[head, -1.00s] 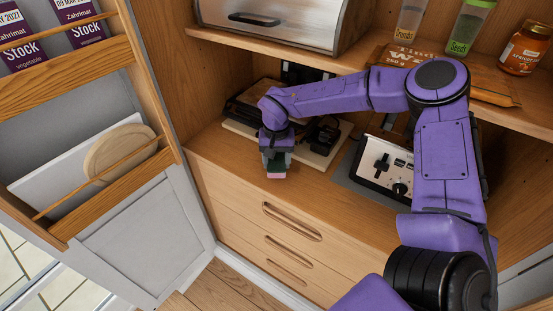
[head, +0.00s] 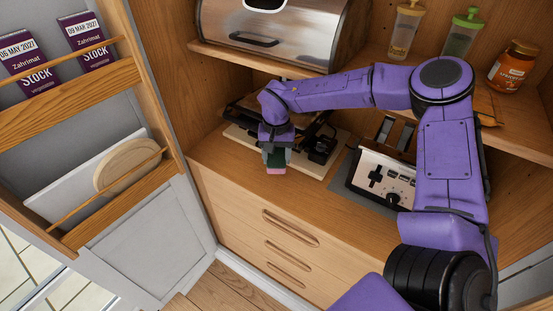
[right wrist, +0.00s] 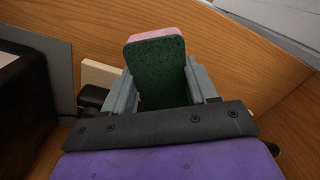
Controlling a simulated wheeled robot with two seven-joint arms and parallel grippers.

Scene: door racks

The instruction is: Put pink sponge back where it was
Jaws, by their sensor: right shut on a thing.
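The pink sponge (head: 276,170) has a dark green scouring side, which faces the camera in the right wrist view (right wrist: 158,72), with a pink edge at its top. My right gripper (head: 275,153) is shut on the sponge, with one finger on each side of it. It holds the sponge over the front part of the wooden counter (head: 228,166), left of the middle. I cannot tell whether the sponge touches the counter. In the right wrist view, the gripper (right wrist: 162,92) hides the sponge's lower end. My left gripper is not in view.
A cutting board with dark items (head: 239,136) lies behind the gripper. A white toaster-like appliance (head: 386,181) stands to the right. A metal bread box (head: 268,30) and jars (head: 513,65) are on the shelf above. The open door's racks (head: 75,215) hold a white board, a round board (head: 127,165) and packets (head: 92,42).

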